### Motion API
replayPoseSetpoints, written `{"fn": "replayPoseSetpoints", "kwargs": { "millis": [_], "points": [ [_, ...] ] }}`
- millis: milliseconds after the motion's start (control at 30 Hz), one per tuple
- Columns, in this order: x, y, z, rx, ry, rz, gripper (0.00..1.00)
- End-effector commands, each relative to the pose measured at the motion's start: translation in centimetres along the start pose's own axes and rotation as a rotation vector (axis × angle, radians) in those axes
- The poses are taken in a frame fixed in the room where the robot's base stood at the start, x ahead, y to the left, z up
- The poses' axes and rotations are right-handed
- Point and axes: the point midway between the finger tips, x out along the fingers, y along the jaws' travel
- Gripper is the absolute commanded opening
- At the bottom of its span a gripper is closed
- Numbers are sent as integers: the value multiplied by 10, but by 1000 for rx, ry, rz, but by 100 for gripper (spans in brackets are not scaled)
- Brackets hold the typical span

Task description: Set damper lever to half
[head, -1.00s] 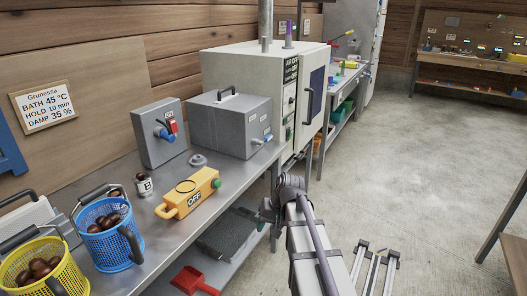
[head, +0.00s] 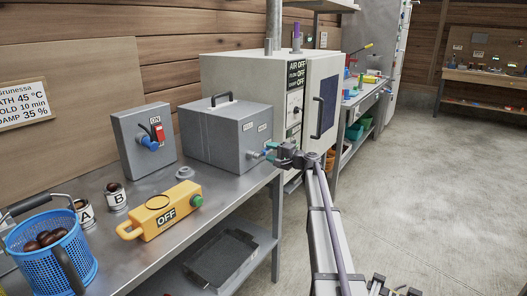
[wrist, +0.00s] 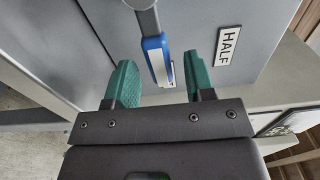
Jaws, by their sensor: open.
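The damper lever, a grey arm with a blue and white grip, shows in the wrist view (wrist: 157,62), mounted on the grey face of a metal box (head: 205,137). A HALF label (wrist: 229,47) is on that face, right of the grip. My gripper (wrist: 160,82) is open, with one green finger on each side of the grip and visible gaps beside it. In the head view my gripper (head: 271,151) is at the box's right front face, largely covering the lever. Which mark the lever points at cannot be told.
A grey switch box (head: 143,140) with a red switch stands left of the metal box. A yellow OFF unit (head: 160,210), tins and a blue chestnut basket (head: 50,250) are on the bench. A white cabinet (head: 250,72) stands behind. Open floor lies right.

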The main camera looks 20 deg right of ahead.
Motion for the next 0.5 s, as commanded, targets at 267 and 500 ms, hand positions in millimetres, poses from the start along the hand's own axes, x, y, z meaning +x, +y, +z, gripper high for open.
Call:
{"fn": "replayPoseSetpoints", "kwargs": {
  "millis": [267, 500],
  "points": [
    [39, 0, 0, 0, -1, 1, 49],
    [40, 0, 0, 0, -1, 1, 48]
  ]
}}
